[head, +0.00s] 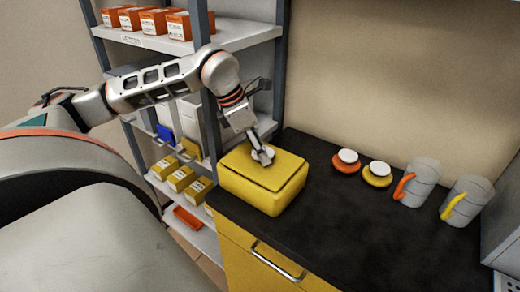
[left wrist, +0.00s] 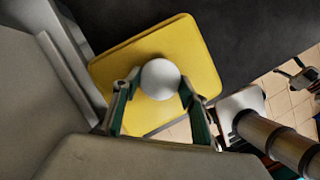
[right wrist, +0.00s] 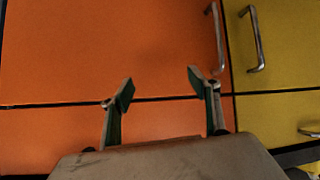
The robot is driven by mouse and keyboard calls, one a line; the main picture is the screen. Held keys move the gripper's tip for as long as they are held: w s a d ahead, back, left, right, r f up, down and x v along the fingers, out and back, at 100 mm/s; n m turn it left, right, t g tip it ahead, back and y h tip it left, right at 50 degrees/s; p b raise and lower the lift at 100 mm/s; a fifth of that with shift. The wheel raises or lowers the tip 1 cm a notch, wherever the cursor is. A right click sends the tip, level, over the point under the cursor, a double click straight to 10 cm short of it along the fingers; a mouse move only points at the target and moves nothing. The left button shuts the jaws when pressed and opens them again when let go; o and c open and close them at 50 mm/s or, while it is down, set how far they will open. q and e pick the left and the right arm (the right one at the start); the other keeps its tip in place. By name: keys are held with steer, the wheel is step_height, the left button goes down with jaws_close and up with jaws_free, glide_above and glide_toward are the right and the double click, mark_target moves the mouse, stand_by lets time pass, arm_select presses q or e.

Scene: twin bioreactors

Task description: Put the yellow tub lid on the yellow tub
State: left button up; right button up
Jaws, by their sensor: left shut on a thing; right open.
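The yellow tub (head: 250,194) sits at the left end of the dark counter. The yellow tub lid (head: 285,165) is a flat square at the tub's top, turned slightly against it; I cannot tell whether it is fully seated. My left gripper (head: 262,154) reaches down from above and is shut on the lid's white round knob. In the left wrist view, the left gripper's fingers (left wrist: 160,83) stand either side of the knob, with the lid (left wrist: 190,45) beneath. My right gripper (right wrist: 161,82) is open and empty in front of orange cabinet doors.
A shelf rack (head: 235,35) with boxes rises behind and left of the tub.

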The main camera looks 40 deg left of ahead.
arm_select(q)
steer(key=o, duration=1.2)
steer(key=shift+c, duration=0.2)
steer(key=shift+r, duration=0.1)
steer(key=shift+a+r, duration=0.1)
steer(key=shift+r, duration=0.15)
steer(key=v, duration=1.1)
steer(key=shift+s+r+p, duration=0.15)
steer(key=shift+r+p, duration=0.05)
steer(key=shift+p, duration=0.2)
